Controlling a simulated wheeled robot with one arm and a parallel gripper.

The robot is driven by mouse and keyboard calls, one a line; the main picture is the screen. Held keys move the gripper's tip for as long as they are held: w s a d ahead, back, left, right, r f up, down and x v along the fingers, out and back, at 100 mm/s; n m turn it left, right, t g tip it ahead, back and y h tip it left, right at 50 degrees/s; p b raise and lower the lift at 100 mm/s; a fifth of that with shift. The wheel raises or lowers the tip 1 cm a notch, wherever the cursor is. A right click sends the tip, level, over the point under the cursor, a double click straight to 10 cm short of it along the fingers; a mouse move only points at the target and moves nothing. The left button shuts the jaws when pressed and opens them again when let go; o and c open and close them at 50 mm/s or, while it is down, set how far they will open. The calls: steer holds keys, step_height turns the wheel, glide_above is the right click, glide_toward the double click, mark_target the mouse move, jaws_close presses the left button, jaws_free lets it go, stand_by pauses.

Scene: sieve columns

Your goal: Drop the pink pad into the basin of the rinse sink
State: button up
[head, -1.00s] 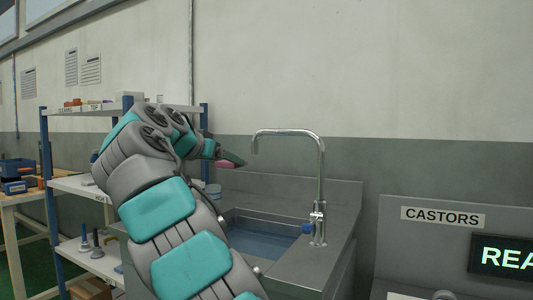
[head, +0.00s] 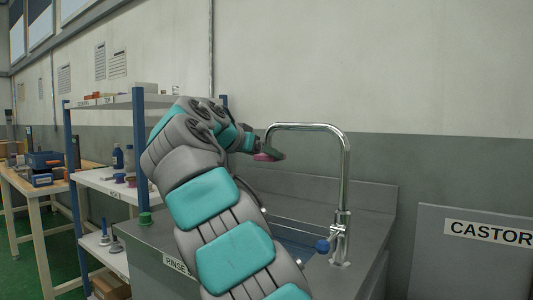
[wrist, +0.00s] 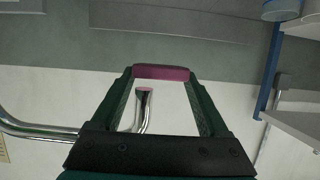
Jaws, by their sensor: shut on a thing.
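The pink pad (head: 265,156) is held at the tip of my gripper (head: 277,154), above the far left side of the rinse sink (head: 375,240). In the wrist view the pad (wrist: 161,72) spans between the two dark fingertips of my gripper (wrist: 161,78), which is shut on it. The sink's basin (head: 297,250) shows as a blue-grey hollow, and my arm hides its left part. A chrome faucet (head: 347,180) arches over the basin from the right. Its spout end is close beside the gripper in the head view and shows between the fingers in the wrist view (wrist: 143,105).
A shelf rack with blue posts (head: 141,150) stands left of the sink. The CASTORS panel (head: 470,245) is at the right. A wooden bench (head: 30,190) stands far left. The wall is close behind the sink.

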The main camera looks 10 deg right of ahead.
steer(key=shift+s+f, duration=0.1)
steer(key=shift+f, duration=0.75)
steer(key=shift+f+b, duration=1.1)
steer(key=shift+f, duration=0.95)
steer(key=o, duration=1.2)
steer(key=shift+c, duration=0.2)
steer(key=v, duration=0.7)
steer(key=shift+s+a+b, duration=0.25)
steer(key=shift+a+b, duration=0.1)
steer(key=shift+r, duration=0.1)
